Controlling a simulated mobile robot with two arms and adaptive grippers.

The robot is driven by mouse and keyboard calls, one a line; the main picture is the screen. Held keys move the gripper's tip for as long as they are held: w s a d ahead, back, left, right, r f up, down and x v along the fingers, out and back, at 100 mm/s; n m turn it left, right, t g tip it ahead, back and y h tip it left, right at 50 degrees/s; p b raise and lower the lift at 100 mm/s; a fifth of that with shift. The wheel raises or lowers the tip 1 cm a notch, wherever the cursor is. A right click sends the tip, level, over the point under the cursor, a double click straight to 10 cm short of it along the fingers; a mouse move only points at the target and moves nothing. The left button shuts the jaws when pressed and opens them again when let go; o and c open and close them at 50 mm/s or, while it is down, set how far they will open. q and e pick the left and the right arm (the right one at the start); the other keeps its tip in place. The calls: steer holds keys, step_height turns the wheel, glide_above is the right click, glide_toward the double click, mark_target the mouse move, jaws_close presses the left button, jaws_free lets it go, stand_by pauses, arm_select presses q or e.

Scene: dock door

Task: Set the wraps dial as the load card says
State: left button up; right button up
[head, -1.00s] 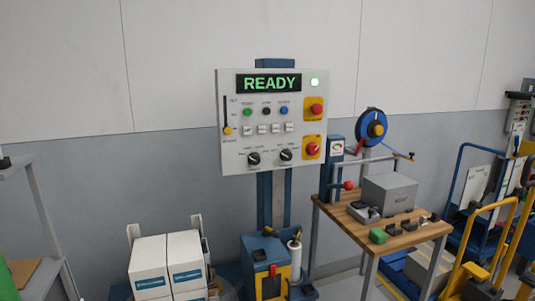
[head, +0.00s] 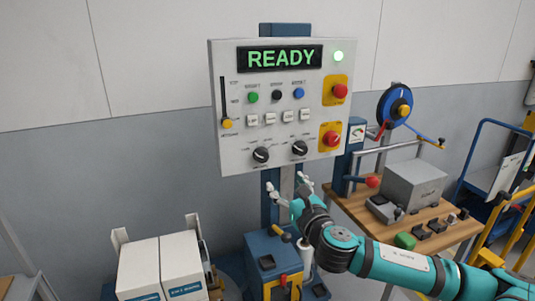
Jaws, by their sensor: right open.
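The grey control panel (head: 225,140) reads READY on its display (head: 279,58). Two black dials sit along its lower edge, a left dial (head: 261,155) and a right dial (head: 299,147). Their labels are too small to read, so I cannot tell which is the wraps dial. I cannot make out a load card. My right gripper (head: 289,185) is open and empty just below the panel, its fingers pointing up toward the dials and apart from them. My left gripper is out of view.
The panel also carries a slider (head: 227,122), a green button (head: 253,97), a red button (head: 340,91) and a red knob (head: 332,138). White boxes (head: 160,268) stand below left. A wooden bench (head: 440,235) with a grey box (head: 414,185) and strap reel (head: 395,106) stands right.

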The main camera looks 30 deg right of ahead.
steer(key=p, duration=0.1)
glide_toward(263, 158)
steer(key=p+x, duration=0.2)
steer(key=x, duration=0.4)
steer(key=shift+w+d+r, duration=0.15)
steer(key=shift+w+d, duration=0.05)
steer(key=shift+w, duration=0.15)
steer(key=shift+x, duration=1.05)
steer(key=shift+w+d, duration=0.1)
steer(key=shift+w, duration=0.3)
steer(key=c, duration=1.2)
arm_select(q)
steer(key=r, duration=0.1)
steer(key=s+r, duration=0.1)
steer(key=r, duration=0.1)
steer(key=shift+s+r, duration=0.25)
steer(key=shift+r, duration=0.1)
